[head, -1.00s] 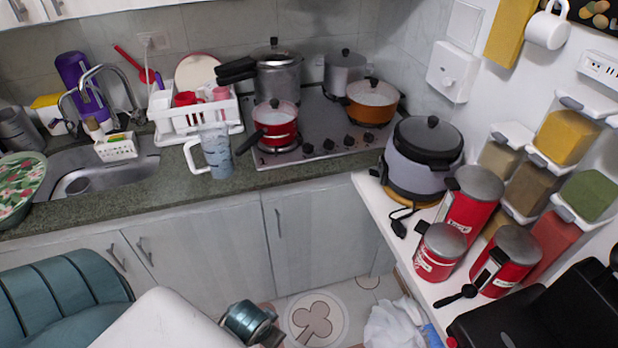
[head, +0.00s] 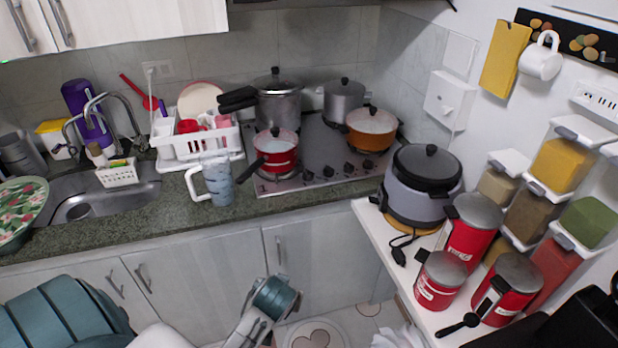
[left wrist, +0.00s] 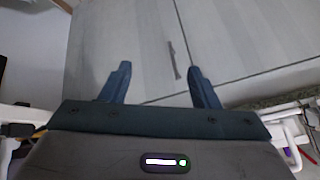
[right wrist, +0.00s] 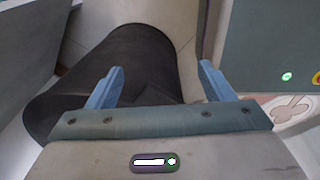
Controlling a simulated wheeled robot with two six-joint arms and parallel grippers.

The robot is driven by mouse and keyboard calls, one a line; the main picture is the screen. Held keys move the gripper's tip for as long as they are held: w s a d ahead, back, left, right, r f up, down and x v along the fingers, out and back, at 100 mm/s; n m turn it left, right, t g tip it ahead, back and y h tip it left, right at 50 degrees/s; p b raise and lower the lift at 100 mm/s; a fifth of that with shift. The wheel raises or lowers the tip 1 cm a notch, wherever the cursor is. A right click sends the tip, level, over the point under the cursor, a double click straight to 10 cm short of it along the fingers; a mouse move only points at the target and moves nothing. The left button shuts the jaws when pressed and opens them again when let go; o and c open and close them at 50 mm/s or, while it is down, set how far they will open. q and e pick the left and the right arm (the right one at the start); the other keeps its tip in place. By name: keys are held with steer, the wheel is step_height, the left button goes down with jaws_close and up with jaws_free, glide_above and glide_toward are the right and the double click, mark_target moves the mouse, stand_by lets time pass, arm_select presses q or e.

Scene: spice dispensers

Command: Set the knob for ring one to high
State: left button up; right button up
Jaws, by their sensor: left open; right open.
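The cooktop (head: 265,184) is on the counter at the back in the head view. Its dark knobs (head: 328,172) stand in a row along its front edge; their settings are too small to read, and I cannot tell which one is for ring one. My left gripper (left wrist: 160,85) is open and empty in the left wrist view, facing pale cabinet doors, well away from the knobs. My right gripper (right wrist: 160,85) is open and empty in the right wrist view, pointing down toward a dark rounded body and the floor. Neither gripper's fingers show clearly in the head view.
A red pot (head: 276,153), a pressure cooker (head: 279,103), a grey pot (head: 345,101) and an orange pot (head: 371,131) stand on the cooktop. A clear mug (head: 217,182) is left of it. A rice cooker (head: 423,185) and red canisters (head: 440,280) fill the right shelf.

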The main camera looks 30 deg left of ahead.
arm_select(q)
steer(key=w+a+r+n+t+y, duration=0.1)
steer(key=w+a+r+n+y, duration=0.15)
steer(key=w, duration=0.65)
steer(key=w+a+r+n+t+y, duration=0.1)
steer(key=w+a+n, duration=0.15)
steer(key=w, duration=0.75)
steer(key=n+t+y, duration=0.1)
steer(key=n+y, duration=0.1)
steer(key=y, duration=0.1)
glide_toward(308, 172)
steer(key=b+x, duration=0.5)
steer(key=x, duration=0.3)
steer(key=shift+f+b, duration=0.2)
steer(key=shift+b, duration=0.1)
steer(key=shift+w+a, duration=0.3)
steer(key=shift+a, duration=0.05)
steer(key=c, duration=1)
steer(key=shift+m+h, duration=0.25)
steer(key=shift+m, duration=0.15)
